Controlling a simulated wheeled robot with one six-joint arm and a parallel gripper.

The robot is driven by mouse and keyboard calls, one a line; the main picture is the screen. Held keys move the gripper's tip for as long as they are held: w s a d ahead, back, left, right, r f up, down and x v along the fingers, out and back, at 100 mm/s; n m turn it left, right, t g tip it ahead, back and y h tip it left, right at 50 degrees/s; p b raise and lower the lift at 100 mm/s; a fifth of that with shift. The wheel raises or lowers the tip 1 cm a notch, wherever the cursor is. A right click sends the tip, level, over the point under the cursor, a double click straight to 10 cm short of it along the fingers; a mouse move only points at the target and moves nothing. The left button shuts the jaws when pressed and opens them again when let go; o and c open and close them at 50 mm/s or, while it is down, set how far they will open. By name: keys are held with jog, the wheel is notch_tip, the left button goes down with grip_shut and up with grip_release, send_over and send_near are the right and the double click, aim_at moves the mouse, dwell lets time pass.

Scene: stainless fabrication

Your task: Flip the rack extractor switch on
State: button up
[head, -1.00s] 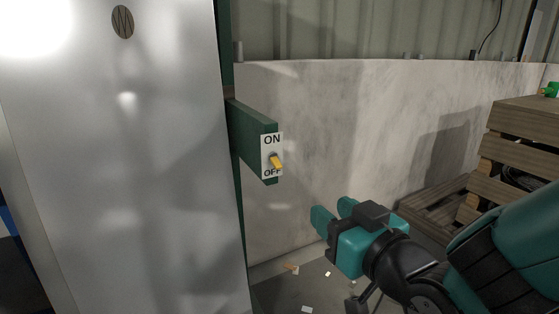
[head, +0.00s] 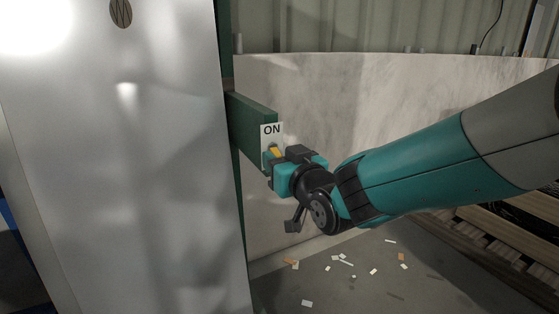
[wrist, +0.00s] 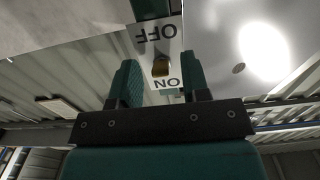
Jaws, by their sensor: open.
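The extractor switch plate (head: 265,133) is white, on the end of a green bracket (head: 248,117). In the head view ON shows at its top, and my gripper hides the lower part. The yellow lever (head: 276,151) tilts down, away from ON. My gripper (head: 271,168) is open at the plate, with its fingers close to the lever. In the wrist view the plate (wrist: 168,37) appears upside down, with OFF above and ON below. There the lever (wrist: 160,67) shows between the two open fingers of my gripper (wrist: 161,63). I cannot tell whether they touch it.
A large shiny steel panel (head: 130,170) stands close on the left. A pale stone-like slab (head: 380,100) stands behind the switch. Wooden pallets (head: 500,235) lie at the right. Small scraps (head: 345,262) lie on the floor.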

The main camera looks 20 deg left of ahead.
jog(key=shift+w+a, duration=0.3)
jog(key=shift+a, duration=0.1)
grip_shut()
jog(key=r+g+h+p, duration=0.1)
jog(key=p, duration=0.2)
jog(key=shift+r+p, duration=0.15)
jog(key=shift+p, duration=0.25)
jog(key=shift+s+d+g+h+p, duration=0.1)
jog(key=shift+g+h+p, duration=0.25)
jog(key=shift+p, duration=0.75)
jog(key=shift+h+p, duration=0.3)
jog(key=shift+h, duration=0.05)
jog(key=shift+f, duration=0.2)
